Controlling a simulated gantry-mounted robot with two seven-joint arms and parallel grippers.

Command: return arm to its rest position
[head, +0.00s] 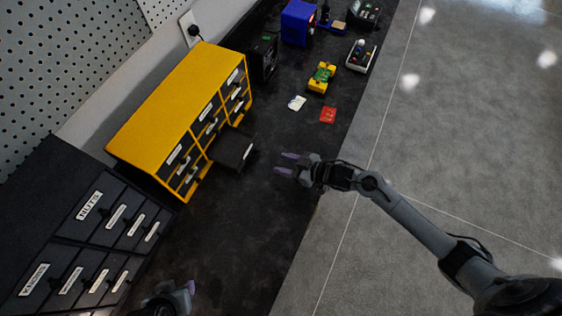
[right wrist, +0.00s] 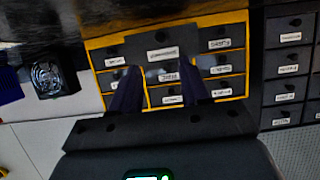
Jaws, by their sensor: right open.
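My right gripper (head: 284,163) is open and empty above the black bench top, to the right of the yellow drawer cabinet (head: 165,105) in the head view. A gap shows between its fingertips and a pulled-out dark drawer (head: 233,149) of that cabinet. In the right wrist view, both fingers (right wrist: 158,88) stand apart with nothing between them, pointing toward the yellow cabinet (right wrist: 246,105) and its labelled drawers. My left gripper (head: 190,290) shows only in part at the bottom edge of the head view; its jaw state is unclear.
A dark labelled drawer unit (head: 75,240) stands at lower left. Bench space around the right gripper is clear; open floor lies right.

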